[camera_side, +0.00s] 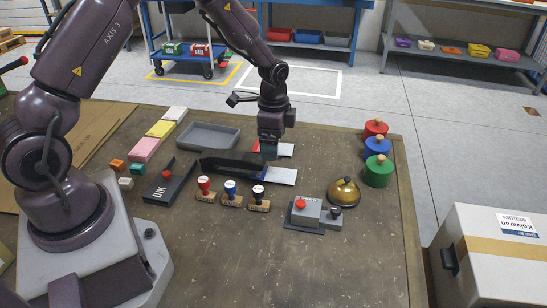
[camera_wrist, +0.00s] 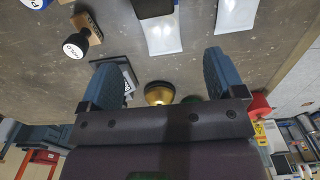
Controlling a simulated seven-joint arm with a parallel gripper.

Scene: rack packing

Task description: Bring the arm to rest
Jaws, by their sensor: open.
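The exact gap between the fingertips and the rack cannot be told from the side view.
Three stamps, red (camera_side: 205,189), blue (camera_side: 231,193) and black (camera_side: 259,198), stand in front. A grey button device (camera_side: 306,212) and the bell (camera_side: 344,191) are right of them. Lidded red, blue and green pots (camera_side: 378,172) line the right edge. The front table is clear.

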